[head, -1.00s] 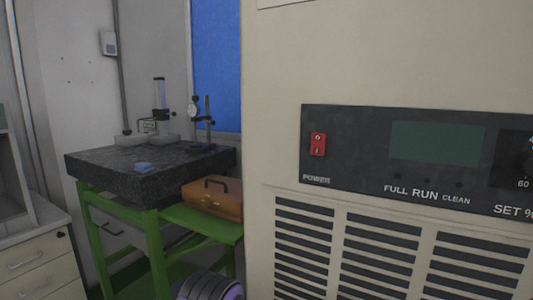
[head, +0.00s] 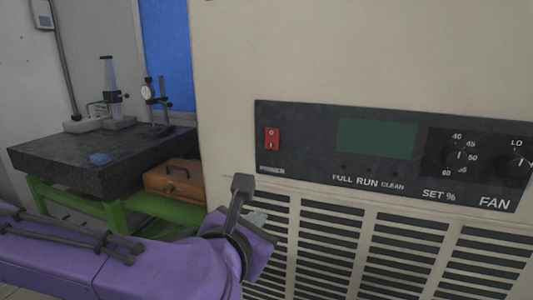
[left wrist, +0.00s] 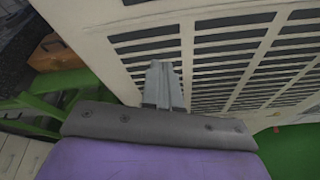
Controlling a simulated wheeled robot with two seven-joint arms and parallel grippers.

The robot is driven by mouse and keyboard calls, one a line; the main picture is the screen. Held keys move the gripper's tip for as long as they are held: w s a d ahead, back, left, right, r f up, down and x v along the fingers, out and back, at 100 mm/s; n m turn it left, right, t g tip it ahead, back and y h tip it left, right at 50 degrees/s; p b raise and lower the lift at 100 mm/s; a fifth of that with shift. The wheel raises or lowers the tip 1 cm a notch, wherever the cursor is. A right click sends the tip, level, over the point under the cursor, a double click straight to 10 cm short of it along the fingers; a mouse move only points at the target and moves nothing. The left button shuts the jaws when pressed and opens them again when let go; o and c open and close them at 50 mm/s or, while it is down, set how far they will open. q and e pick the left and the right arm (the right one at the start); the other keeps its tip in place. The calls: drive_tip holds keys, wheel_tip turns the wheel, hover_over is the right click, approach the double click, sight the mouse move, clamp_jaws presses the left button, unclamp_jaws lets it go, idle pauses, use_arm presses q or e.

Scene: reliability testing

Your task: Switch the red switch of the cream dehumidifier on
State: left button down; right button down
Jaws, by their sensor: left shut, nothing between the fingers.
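The cream dehumidifier (head: 330,50) fills the right of the head view. Its dark control panel (head: 300,165) carries a red rocker switch (head: 272,138) at the left, above the word POWER, with marks on its face. My left arm comes in from the lower left of the head view. My left gripper (head: 258,218) is below and slightly left of the switch, in front of the vent slats, apart from the switch. In the left wrist view the fingers (left wrist: 164,72) are shut together and empty, pointing toward the slats. My right gripper is not in view.
The panel also has a green display (head: 376,138) and knobs marked SET % and FAN.

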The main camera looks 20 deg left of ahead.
use_arm(q)
drive_tip(key=s+a+r+n+t, duration=0.1)
drive_tip(key=s+r+n, duration=0.15)
drive_tip(key=r, duration=0.35)
drive_tip(key=s+r+n+t, duration=0.1)
drive_tip(key=s+r, duration=0.3)
drive_tip(key=r, duration=0.2)
drive_tip(key=p, duration=0.5)
approach(271, 147)
drive_tip(key=shift+h, duration=0.4)
drive_tip(key=w, duration=0.2)
drive_tip(key=w+p, duration=0.1)
drive_tip(key=w, duration=0.1)
drive_tip(key=w+f, duration=0.1)
drive_tip(key=w, duration=0.1)
drive_tip(key=shift+w+a, duration=0.1)
drive_tip(key=shift+w, duration=0.3)
